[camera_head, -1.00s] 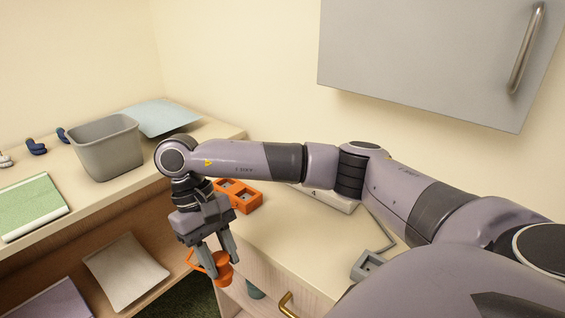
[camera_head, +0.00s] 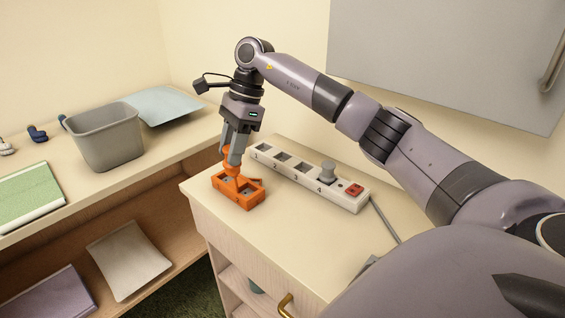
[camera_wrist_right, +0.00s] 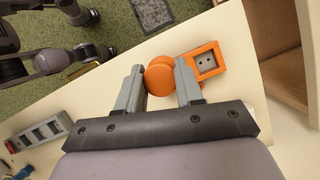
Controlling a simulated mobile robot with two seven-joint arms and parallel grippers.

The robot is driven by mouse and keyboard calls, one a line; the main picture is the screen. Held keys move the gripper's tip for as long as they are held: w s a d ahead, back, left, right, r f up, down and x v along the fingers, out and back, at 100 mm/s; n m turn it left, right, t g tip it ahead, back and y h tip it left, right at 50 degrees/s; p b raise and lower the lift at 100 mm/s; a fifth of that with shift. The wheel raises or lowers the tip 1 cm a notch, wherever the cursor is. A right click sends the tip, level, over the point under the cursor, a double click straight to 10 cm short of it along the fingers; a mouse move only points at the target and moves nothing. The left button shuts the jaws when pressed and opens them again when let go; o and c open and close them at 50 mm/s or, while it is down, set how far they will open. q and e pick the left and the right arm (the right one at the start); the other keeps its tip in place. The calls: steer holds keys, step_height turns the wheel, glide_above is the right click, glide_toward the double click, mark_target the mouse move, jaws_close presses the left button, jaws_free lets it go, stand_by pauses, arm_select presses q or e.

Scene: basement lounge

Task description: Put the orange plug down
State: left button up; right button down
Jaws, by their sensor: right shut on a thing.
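The orange plug (camera_head: 231,171) is between the fingers of my right gripper (camera_head: 233,160), which is shut on it and points down. The plug is at the top of the orange two-socket block (camera_head: 243,201), over its left part. Whether it touches the block or sits in a socket, I cannot tell. In the right wrist view the round orange plug (camera_wrist_right: 159,76) sits between the fingertips. The orange block (camera_wrist_right: 220,54) shows beside it with one empty socket; the rest is hidden by the plug and a finger. My left gripper is not in view.
A white numbered power strip (camera_head: 291,174) with a grey plug (camera_head: 327,172) and a red switch lies behind the block on the cabinet top (camera_head: 300,233). The front of the top is clear. A grey bin (camera_head: 106,142) stands on the left shelf. A grey wall cabinet (camera_head: 440,60) hangs at upper right.

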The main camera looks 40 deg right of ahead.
steer(key=w+d+r+m+t+h, duration=0.1)
steer(key=w+d+r+m+h, duration=0.15)
steer(key=d+r+m, duration=0.6)
steer(key=w+d+r+m+t+h, duration=0.3)
steer(key=d+m, duration=0.7)
steer(key=m, duration=0.8)
steer(key=shift+g+h, duration=0.65)
steer(key=shift+g, duration=0.05)
steer(key=f, duration=0.6)
steer(key=s+f, duration=0.1)
steer(key=f, duration=0.6)
steer(key=f+b, duration=0.1)
steer(key=f, duration=0.5)
steer(key=shift+s+a+f, duration=0.1)
steer(key=shift+s+f, duration=0.1)
steer(key=shift+f, duration=0.1)
steer(key=c, duration=0.7)
jaws_free()
steer(key=shift+c, duration=0.2)
steer(key=v, duration=1.2)
steer(key=o, duration=0.6)
